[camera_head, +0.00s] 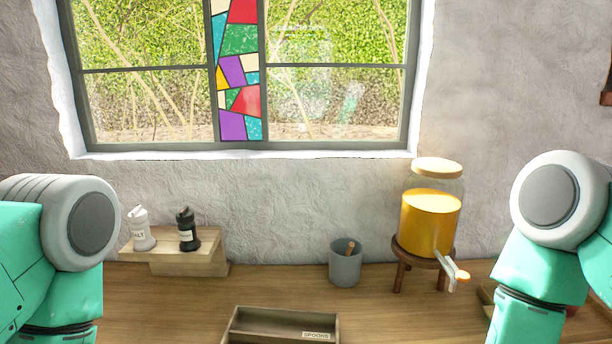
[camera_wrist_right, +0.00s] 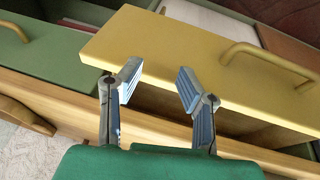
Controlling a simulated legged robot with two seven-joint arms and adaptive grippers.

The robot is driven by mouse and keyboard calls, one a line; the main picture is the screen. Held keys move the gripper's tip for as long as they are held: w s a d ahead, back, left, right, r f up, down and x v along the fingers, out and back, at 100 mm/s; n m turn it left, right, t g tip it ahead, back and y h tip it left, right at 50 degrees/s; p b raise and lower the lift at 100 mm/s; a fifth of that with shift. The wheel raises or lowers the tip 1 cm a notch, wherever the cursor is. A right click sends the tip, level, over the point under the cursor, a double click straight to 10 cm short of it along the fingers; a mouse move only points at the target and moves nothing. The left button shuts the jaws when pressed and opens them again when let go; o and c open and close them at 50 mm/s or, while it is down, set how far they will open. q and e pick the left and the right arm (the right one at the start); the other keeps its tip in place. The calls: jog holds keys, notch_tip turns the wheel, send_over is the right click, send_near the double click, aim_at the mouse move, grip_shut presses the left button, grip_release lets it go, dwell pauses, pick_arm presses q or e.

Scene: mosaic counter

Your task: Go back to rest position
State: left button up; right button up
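My right gripper (camera_wrist_right: 158,82) shows in the right wrist view. Its two blue-grey fingers are spread apart, with nothing between them. A yellow drawer front (camera_wrist_right: 215,65) with a yellow handle (camera_wrist_right: 270,58) lies beyond the fingertips; I cannot tell whether they touch it. In the head view only parts of my two arms show, at the left and right edges. Both grippers are outside that view, and my left gripper shows in neither view.
On the wooden counter (camera_head: 170,300) are salt and pepper shakers on a wooden stand (camera_head: 205,262), a grey cup (camera_head: 345,268), a juice dispenser (camera_head: 430,222) and a spoon box (camera_head: 245,322). A green drawer (camera_wrist_right: 45,50) is beside the yellow one in the wrist view.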

jog(key=s+d+g+y, duration=0.1)
jog(key=s+d+g, duration=0.3)
jog(key=s, duration=0.9)
notch_tip(320, 180, down, 14)
jog(key=t+b, duration=0.1)
jog(key=b, duration=1.2)
jog(key=shift+s+d+r+y+b, duration=0.15)
jog(key=shift+s+d+y+b, duration=0.1)
jog(key=shift+d+y+b, duration=0.05)
jog(key=shift+r, duration=0.1)
